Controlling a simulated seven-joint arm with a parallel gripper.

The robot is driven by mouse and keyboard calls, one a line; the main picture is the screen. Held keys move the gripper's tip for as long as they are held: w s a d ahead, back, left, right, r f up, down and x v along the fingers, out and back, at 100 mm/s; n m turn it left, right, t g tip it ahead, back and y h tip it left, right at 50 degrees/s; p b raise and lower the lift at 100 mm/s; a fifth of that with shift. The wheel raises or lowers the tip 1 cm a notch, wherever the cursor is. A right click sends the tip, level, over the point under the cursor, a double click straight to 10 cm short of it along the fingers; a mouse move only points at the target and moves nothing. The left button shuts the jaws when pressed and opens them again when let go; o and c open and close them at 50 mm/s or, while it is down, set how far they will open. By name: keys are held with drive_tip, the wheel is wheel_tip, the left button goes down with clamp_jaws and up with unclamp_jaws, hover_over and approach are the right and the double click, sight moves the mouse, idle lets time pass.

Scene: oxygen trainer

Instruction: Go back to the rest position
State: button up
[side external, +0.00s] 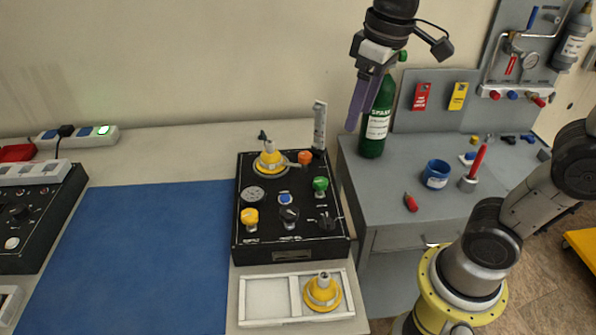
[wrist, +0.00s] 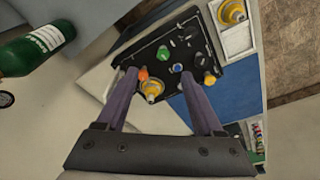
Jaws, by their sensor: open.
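My gripper (side external: 357,106) is raised in the air at the upper middle of the side view, over the back edge of the bench. In the wrist view its two purple fingers (wrist: 158,82) stand apart with nothing between them. The black trainer panel (side external: 293,250) lies below and to the left of it. On the panel are a yellow fitting (side external: 270,160), orange (side external: 305,158), green (side external: 320,185) and yellow (side external: 251,217) knobs, and a gauge. The panel also shows between and beyond the fingers in the wrist view (wrist: 200,50).
A green spare bottle (side external: 376,128) stands upright behind my gripper on the grey side bench. A white tray (side external: 268,317) in front of the panel holds another yellow fitting (side external: 322,292). A blue cup (side external: 436,173) stands on the side bench. The blue mat (side external: 150,260) is clear.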

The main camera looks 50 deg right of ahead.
drive_tip(key=s+d+f+m+t, duration=0.1)
drive_tip(key=s+f+t, duration=0.2)
drive_tip(key=s+f, duration=0.3)
drive_tip(key=s, duration=0.4)
drive_tip(key=shift+d+f+m+t, duration=0.2)
drive_tip(key=shift+f+m+t, duration=0.05)
drive_tip(key=shift+m+t, duration=0.05)
drive_tip(key=shift+s, duration=0.1)
idle(1.7)
